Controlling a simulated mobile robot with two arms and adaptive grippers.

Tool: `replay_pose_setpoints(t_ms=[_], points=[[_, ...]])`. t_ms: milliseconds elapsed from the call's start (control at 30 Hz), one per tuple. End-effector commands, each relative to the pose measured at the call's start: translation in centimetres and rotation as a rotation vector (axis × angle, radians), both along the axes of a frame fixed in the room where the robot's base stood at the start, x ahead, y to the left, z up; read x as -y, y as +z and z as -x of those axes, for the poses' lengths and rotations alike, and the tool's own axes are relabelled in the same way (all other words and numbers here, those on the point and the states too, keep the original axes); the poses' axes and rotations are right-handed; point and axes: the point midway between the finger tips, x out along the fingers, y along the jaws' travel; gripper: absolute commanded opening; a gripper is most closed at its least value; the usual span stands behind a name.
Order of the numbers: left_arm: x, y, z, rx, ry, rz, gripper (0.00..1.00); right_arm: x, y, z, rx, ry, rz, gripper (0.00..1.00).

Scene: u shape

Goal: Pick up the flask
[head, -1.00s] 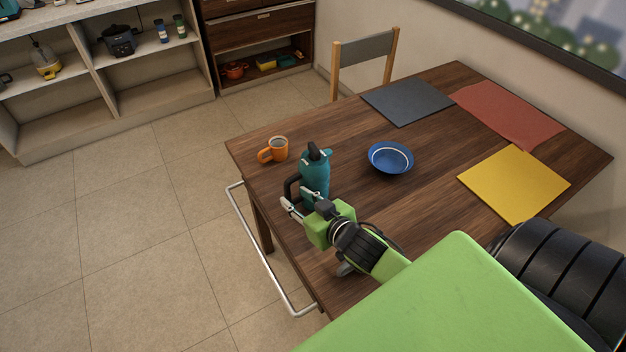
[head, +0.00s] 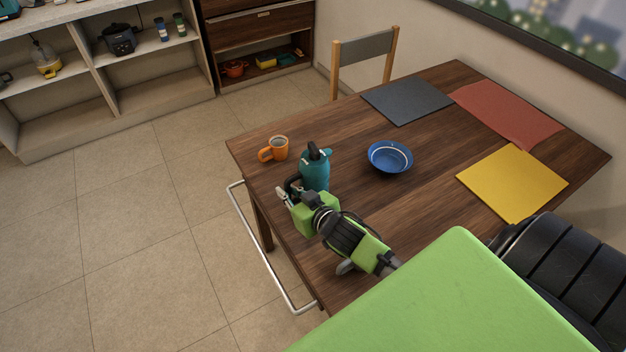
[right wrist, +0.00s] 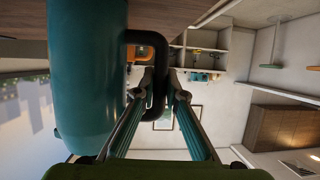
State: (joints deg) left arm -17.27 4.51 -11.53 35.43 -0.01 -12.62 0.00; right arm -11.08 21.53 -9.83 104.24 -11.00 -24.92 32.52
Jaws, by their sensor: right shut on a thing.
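The flask (head: 315,172) is teal with a black top and a black side handle. It stands upright near the left edge of the wooden table, with its lower part hidden behind my right gripper (head: 286,192). In the right wrist view the flask's teal body (right wrist: 88,75) fills the left side, and its black handle (right wrist: 150,38) loops out to the right. My right gripper (right wrist: 163,82) is shut on the handle there, its two fingers on either side of the handle's outer bar. I cannot see any gap under the flask. My left gripper is not in view.
Grey (head: 407,100), red (head: 508,112) and yellow (head: 513,184) mats lie farther right. A metal rail (head: 262,262) runs along the table's left side.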

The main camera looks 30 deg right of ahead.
Motion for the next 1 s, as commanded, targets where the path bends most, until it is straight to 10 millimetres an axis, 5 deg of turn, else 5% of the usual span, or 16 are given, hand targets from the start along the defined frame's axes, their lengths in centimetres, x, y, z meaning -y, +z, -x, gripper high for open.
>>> replay_pose_setpoints(t_ms=[333, 567, 1000], points=[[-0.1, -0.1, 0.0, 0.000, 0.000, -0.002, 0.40, 0.0, 0.9, -0.2, 0.011, 0.003, 0.004, 0.00], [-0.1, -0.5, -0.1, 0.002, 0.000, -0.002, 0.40, 0.0, 3.6, -0.3, 0.017, 0.003, 0.005, 0.00], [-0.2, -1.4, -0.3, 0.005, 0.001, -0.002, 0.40, -7.2, 10.5, -1.0, 0.018, 0.003, -0.005, 0.00]])
